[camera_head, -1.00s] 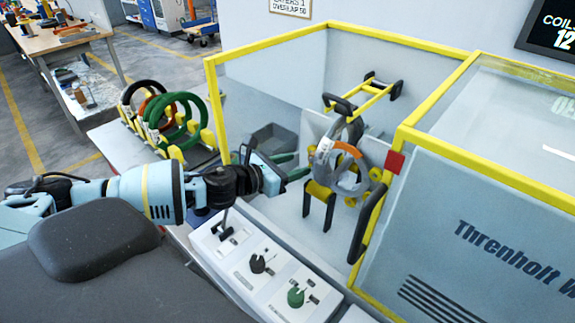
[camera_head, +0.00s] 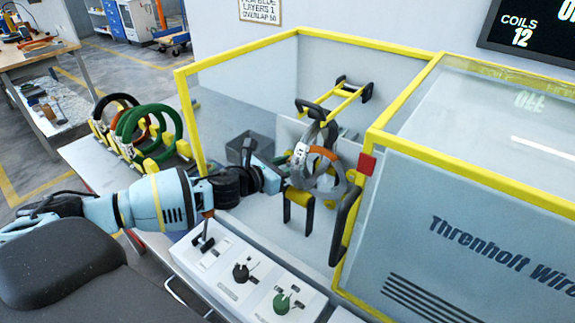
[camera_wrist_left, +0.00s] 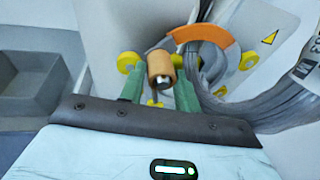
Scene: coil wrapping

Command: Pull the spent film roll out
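The spent film roll (camera_wrist_left: 160,66), a small orange-brown cylinder with a pale core end, shows in the left wrist view in front of the wrapping ring. My left gripper (camera_wrist_left: 159,90) has its two green fingers apart, one on each side of the roll, with gaps visible; I cannot tell how deep the roll sits between them. In the head view my left gripper (camera_head: 284,180) is inside the yellow-framed machine at the ring's left side, and the roll is not clear there. The grey ring (camera_head: 301,160) has an orange band (camera_wrist_left: 201,33). My right gripper is not in view.
Yellow frame bars (camera_head: 190,125) and a black handle (camera_head: 345,222) border the machine opening. A control panel (camera_head: 245,275) with levers and knobs lies below my left arm. A grey bin (camera_wrist_left: 35,75) is left of the fingers. Coils (camera_head: 150,130) stand on a rack at left.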

